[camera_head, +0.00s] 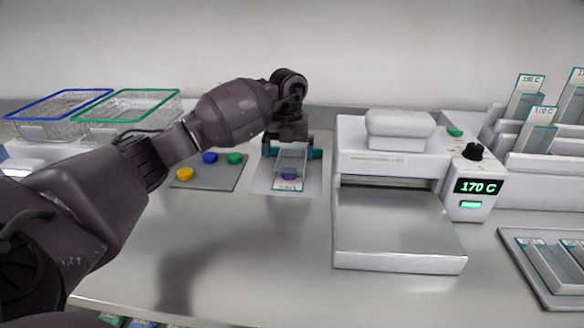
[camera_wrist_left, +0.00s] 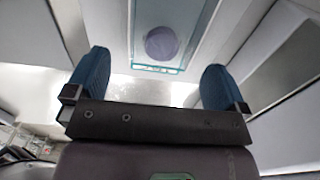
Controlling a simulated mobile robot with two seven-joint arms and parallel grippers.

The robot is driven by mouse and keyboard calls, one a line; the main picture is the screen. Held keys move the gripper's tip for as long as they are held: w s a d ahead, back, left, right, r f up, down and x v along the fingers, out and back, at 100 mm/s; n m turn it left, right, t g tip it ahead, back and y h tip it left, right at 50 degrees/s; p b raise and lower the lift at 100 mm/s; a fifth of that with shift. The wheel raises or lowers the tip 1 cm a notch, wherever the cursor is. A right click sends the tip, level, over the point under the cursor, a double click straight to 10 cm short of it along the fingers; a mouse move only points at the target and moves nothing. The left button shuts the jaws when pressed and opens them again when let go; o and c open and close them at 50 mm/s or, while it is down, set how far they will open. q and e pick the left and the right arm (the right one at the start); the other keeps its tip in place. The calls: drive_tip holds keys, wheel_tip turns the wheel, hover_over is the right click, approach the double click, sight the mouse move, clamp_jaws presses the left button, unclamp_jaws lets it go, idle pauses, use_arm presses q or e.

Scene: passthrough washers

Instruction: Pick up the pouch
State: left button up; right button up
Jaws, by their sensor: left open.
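The pouch (camera_head: 290,163) is a flat clear packet with a teal border, a purple disc inside and a white label at its near end. It lies on a pale grey mat (camera_head: 308,184) on the counter. My left gripper (camera_head: 292,153) is above the far part of the pouch, with its fingers spread apart. In the left wrist view, the pouch (camera_wrist_left: 172,15) lies beyond and between the two blue fingertips of my left gripper (camera_wrist_left: 157,85), not held. My right gripper is not in view.
A white sealing machine (camera_head: 400,225) reading 170 C stands just right of the mat. A grey mat (camera_head: 210,177) with yellow, blue and green discs lies left. Wire baskets (camera_head: 130,107) stand back left. Racks of pouches (camera_head: 540,125) and a tray (camera_head: 530,275) are at right. The front counter is clear.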

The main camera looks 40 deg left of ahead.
sight(290, 167)
use_arm(q)
drive_tip(key=f, duration=0.4)
drive_tip(key=shift+s+d+f+b, duration=0.1)
drive_tip(key=shift+d+f+b, duration=0.15)
drive_tip(key=shift+b, duration=0.15)
drive_tip(key=shift+f, duration=0.25)
drive_tip(key=shift+r, duration=0.1)
drive_tip(key=shift+c, duration=0.3)
drive_tip(key=c, duration=0.7)
wheel_tip(290, 167, up, 20)
drive_tip(key=p, duration=0.3)
